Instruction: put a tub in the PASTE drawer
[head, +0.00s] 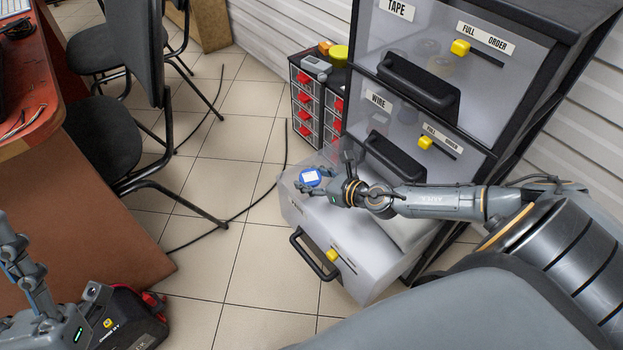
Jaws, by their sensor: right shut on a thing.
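A small blue tub (308,178) with a white label on top is held in my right gripper (322,178), which is shut on it. They are over the back part of the pulled-out bottom drawer (310,215) of the grey cabinet. The drawer has a black handle and a yellow slider on its front; its small label is too faint to read. The gripper and forearm hide part of the drawer's inside. My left gripper (20,262) is at the lower left edge, partly cut off, and its opening cannot be made out.
Above, the TAPE drawer (455,75) and WIRE drawer (400,130) are shut, with protruding handles. A small red-drawer organiser (308,100) stands behind. Chairs (110,150), a reddish desk (60,90) and a black charger (130,318) are at left. Cables cross the tiled floor.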

